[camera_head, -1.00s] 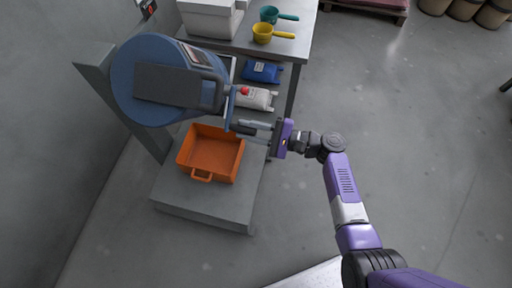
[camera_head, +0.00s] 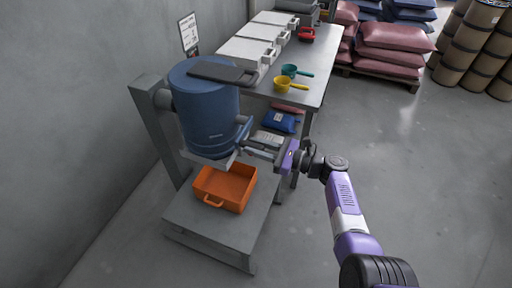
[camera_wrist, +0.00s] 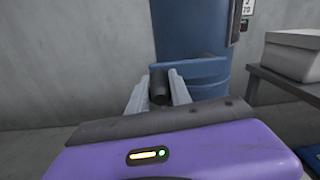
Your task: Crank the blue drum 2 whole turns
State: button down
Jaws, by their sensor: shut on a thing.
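The blue drum (camera_head: 208,118) hangs on a grey stand (camera_head: 158,125) beside the wall, its dark lid bar (camera_head: 222,73) on top. It looks about upright in the head view. Its side also fills the upper middle of the wrist view (camera_wrist: 190,30). My gripper (camera_head: 260,147) is at the drum's lower right, shut on the crank handle. In the wrist view the dark handle (camera_wrist: 159,88) sits between my two grey fingers, with a blue crossbar (camera_wrist: 203,70) behind it. The crank's joint to the drum is mostly hidden.
An orange tray (camera_head: 238,194) sits on the stand's grey base (camera_head: 215,232) below the drum. A table (camera_head: 312,92) behind holds white boxes (camera_head: 247,50), a yellow scoop (camera_head: 283,85) and a teal scoop (camera_head: 291,70).

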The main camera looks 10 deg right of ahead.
jog(key=shift+r, duration=0.2)
dwell(0.4)
jog(key=c, duration=1.2)
grip_release()
jog(key=shift+o, duration=0.2)
jog(key=shift+d, duration=0.1)
jog(key=v, duration=0.7)
jog(key=shift+s+d, duration=0.25)
